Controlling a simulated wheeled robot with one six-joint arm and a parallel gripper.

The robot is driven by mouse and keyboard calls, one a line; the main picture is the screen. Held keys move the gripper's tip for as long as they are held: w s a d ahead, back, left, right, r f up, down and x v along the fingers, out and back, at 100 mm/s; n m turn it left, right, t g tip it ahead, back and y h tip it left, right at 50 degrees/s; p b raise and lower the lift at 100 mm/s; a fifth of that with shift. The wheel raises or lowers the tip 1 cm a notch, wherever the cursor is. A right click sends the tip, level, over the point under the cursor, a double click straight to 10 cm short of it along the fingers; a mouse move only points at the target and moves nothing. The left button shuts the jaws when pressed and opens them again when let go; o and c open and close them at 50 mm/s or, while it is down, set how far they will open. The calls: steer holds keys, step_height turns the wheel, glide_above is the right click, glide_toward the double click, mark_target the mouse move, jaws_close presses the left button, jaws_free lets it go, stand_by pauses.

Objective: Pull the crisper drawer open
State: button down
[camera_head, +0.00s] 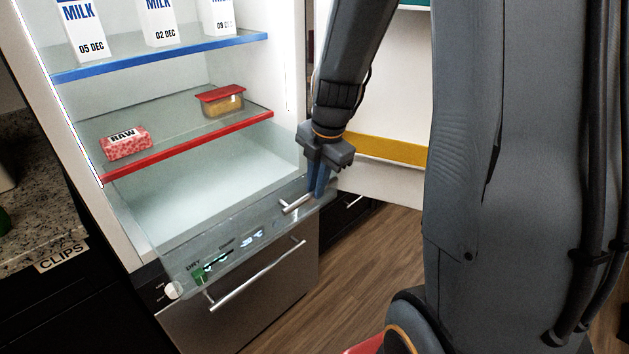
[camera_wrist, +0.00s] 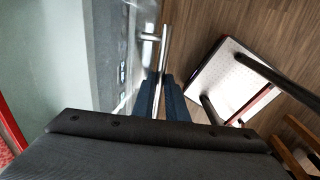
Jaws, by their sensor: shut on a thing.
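The crisper drawer (camera_head: 228,240) is the clear bin at the bottom of the open fridge, below the red-edged shelf. Its see-through front carries labels, one reading DRY, and a short metal bar handle (camera_head: 296,204) near its right end. My gripper (camera_head: 316,190) reaches down from above at that right end, its blue fingers shut on the handle. In the wrist view, the fingers (camera_wrist: 158,92) close around the metal bar (camera_wrist: 163,48), with the drawer front (camera_wrist: 133,55) just left. How far out the drawer stands is hard to tell.
The red-edged shelf (camera_head: 190,142) holds a RAW meat pack (camera_head: 125,143) and a red-lidded container (camera_head: 221,101). Milk cartons (camera_head: 160,22) stand on the blue-edged shelf (camera_head: 160,56). A steel lower drawer (camera_head: 250,310) is below; the open door (camera_head: 382,163) is at right. Wooden floor (camera_head: 352,245) lies in front.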

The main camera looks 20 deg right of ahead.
steer(key=shift+s+d, duration=0.2)
steer(key=shift+s, duration=0.1)
steer(key=c, duration=1.8)
jaws_free()
steer(key=shift+o, duration=0.2)
step_height(320, 180, up, 8)
steer(key=s, duration=0.1)
steer(key=shift+s+d+f+b, duration=0.15)
steer(key=shift+s+d+b, duration=0.1)
steer(key=shift+b, duration=0.15)
steer(key=s+a+f+m, duration=0.3)
steer(key=s+m, duration=0.3)
steer(key=m, duration=0.5)
steer(key=s+a+f+m+g, duration=0.1)
steer(key=s+a+f+m, duration=0.2)
steer(key=m, duration=0.8)
steer(key=s+f, duration=0.2)
steer(key=s, duration=0.1)
steer(key=shift+s+a+f+g+h, duration=0.2)
steer(key=shift+g+h, duration=0.1)
steer(key=shift+h, duration=0.1)
